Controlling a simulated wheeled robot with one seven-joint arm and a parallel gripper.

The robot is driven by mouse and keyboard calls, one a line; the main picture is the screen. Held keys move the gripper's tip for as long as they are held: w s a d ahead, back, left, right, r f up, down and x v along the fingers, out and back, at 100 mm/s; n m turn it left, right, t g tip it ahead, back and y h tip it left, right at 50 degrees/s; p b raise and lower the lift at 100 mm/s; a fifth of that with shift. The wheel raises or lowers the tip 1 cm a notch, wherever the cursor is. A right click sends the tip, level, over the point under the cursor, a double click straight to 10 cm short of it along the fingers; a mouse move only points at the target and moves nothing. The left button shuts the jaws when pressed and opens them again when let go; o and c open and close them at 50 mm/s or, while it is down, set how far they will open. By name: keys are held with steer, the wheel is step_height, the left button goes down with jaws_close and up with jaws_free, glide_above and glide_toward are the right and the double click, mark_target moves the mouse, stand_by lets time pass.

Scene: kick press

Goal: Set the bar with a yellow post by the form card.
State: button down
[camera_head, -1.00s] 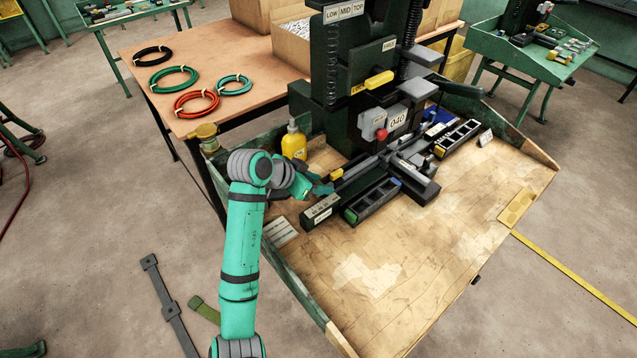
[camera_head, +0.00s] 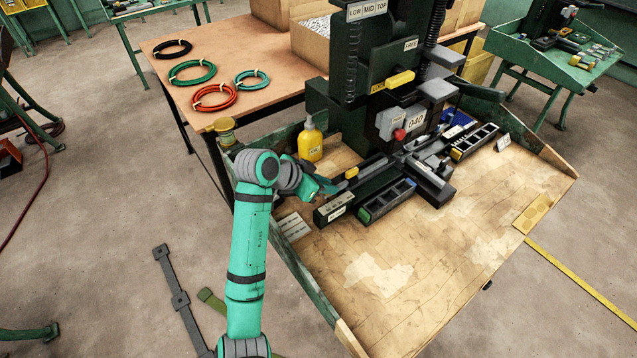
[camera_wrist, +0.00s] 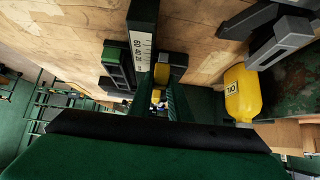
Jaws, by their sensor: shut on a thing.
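My gripper (camera_head: 334,187) is low over the bench, left of the press, shut on a small piece with a yellow post (camera_head: 352,172). In the wrist view the yellow post (camera_wrist: 161,73) shows at the tips of the green fingers; the rest of the piece is mostly hidden, so I cannot tell its full shape. A white card with printed lines (camera_head: 293,226) lies flat at the bench's left edge, to the left of and nearer than my gripper. I take it for the form card.
A dark box with a white scale (camera_head: 335,208) and a slotted dark block (camera_head: 385,200) stand close by. A yellow oil bottle (camera_head: 310,143) is behind my gripper. The press (camera_head: 385,85) rises beyond. The bench's front right (camera_head: 450,260) is clear.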

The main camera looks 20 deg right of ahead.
steer(key=c, duration=1.6)
jaws_free()
steer(key=shift+c, duration=0.2)
steer(key=v, duration=1.1)
steer(key=shift+f, duration=0.1)
